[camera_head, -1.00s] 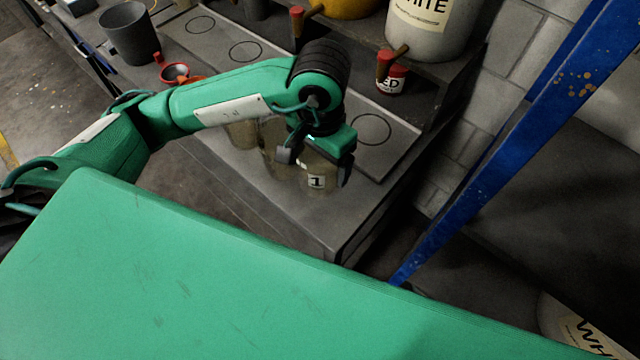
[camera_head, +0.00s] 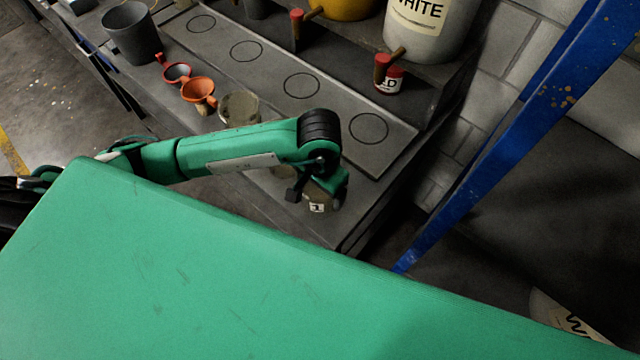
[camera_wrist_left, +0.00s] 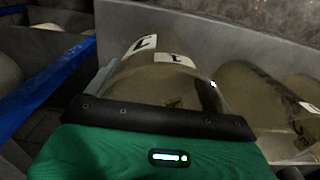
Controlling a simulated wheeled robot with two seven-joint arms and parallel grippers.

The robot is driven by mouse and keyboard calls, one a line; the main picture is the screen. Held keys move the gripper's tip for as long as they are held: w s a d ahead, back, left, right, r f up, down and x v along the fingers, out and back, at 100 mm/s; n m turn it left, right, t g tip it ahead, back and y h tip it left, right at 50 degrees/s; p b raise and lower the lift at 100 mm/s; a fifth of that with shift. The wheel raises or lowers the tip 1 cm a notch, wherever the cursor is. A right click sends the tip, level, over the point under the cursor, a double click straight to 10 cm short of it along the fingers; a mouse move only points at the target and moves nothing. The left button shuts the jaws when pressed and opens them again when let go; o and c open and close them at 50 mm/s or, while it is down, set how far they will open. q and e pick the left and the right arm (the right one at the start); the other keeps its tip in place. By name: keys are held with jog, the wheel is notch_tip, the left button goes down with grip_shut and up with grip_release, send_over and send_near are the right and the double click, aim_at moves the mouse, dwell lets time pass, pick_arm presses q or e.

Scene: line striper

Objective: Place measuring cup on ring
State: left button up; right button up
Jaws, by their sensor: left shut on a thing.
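My left gripper (camera_head: 318,190) is shut on the measuring cup labelled 1 (camera_head: 317,207), near the front right corner of the bench. In the left wrist view the same cup (camera_wrist_left: 165,75) fills the space beyond the gripper, with its number labels showing. I cannot tell whether the cup touches the bench. Several drawn rings lie on the dark strip behind: the rightmost ring (camera_head: 369,128), another ring (camera_head: 301,85) and a ring further left (camera_head: 246,51). The rings in view are bare. My right gripper is not in view.
A larger cup (camera_head: 240,107), an orange funnel (camera_head: 198,91) and a red funnel (camera_head: 177,72) stand left of the strip. A grey bucket (camera_head: 130,32) is beyond them. A blue post (camera_head: 490,150) rises at right.

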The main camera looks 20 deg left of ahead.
pick_arm(q)
jog(key=shift+f, duration=0.15)
jog(key=o, duration=0.8)
jog(key=shift+o, duration=0.2)
